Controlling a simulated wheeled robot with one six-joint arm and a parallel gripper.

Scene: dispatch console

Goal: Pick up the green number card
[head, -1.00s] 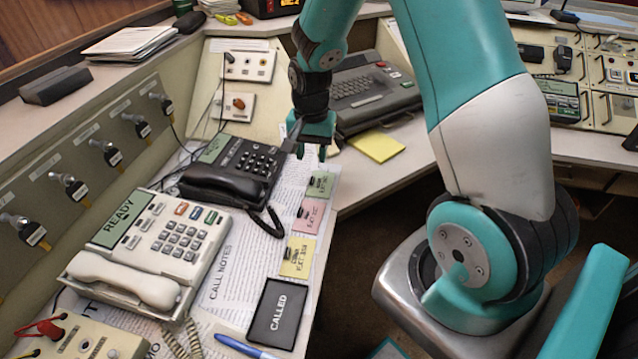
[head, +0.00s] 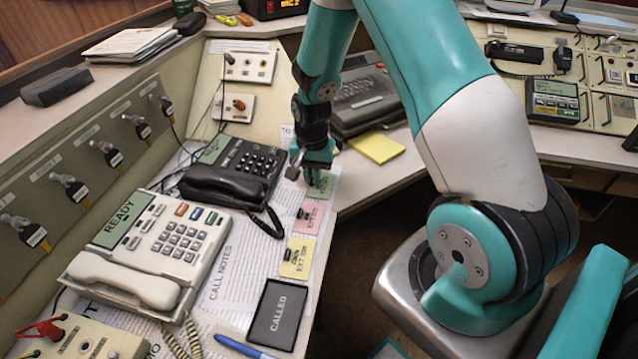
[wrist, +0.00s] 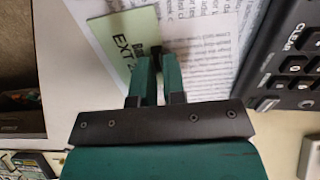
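The green number card (head: 322,186) lies on the desk at the top of a column of cards, above the pink one. In the wrist view the card (wrist: 112,38) shows "EXT" lettering and a small black tab (wrist: 156,51) at its right edge. My gripper (head: 314,183) is down at the card in the head view. In the wrist view the fingers of my gripper (wrist: 157,62) stand close on either side of the tab. I cannot tell whether they press on it. The card looks flat on the papers, and the fingers hide part of it.
The pink card (head: 310,216) and yellow card (head: 297,258) lie below the green one. The dark phone (head: 228,180) stands close on the left, its cord near the cards. A yellow pad (head: 377,147) lies to the right. The desk edge is just right of the cards.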

